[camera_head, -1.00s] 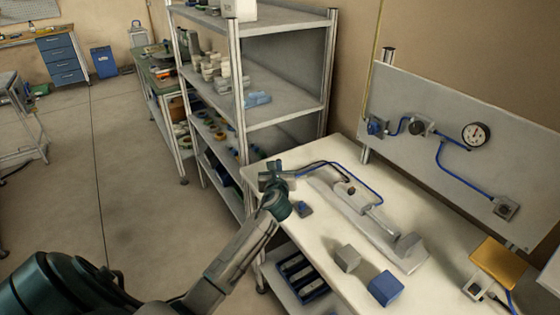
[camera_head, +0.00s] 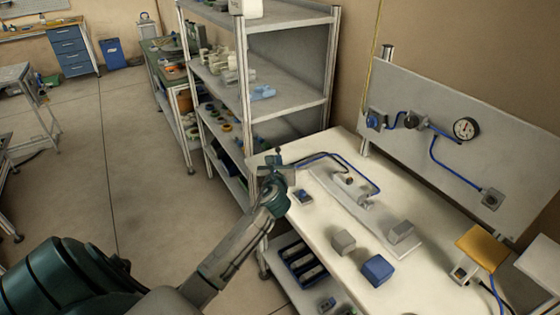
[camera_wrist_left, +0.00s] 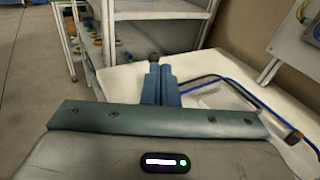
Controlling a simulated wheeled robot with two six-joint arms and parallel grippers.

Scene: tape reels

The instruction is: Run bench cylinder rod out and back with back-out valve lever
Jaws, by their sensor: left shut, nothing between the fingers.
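My left gripper (camera_head: 277,166) is at the bench's left edge, over the spot where the hoses start. In the left wrist view its blue-grey fingers (camera_wrist_left: 160,84) are together with nothing between them. A dark round knob (camera_wrist_left: 153,57), perhaps the valve lever's end, shows just beyond the fingertips; I cannot tell whether they touch it. The valve body is mostly hidden by the gripper. The bench cylinder (camera_head: 348,181) lies on a pale plate, with a blue hose (camera_head: 355,168) running to it. How far its rod is out is too small to tell. My right gripper is not in view.
A grey block (camera_head: 342,242), a blue block (camera_head: 377,270) and a small blue-topped item (camera_head: 304,196) sit on the white bench. Shelving (camera_head: 285,100) stands close behind my gripper. A panel with a gauge (camera_head: 466,129) rises at the back right. Open floor lies left.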

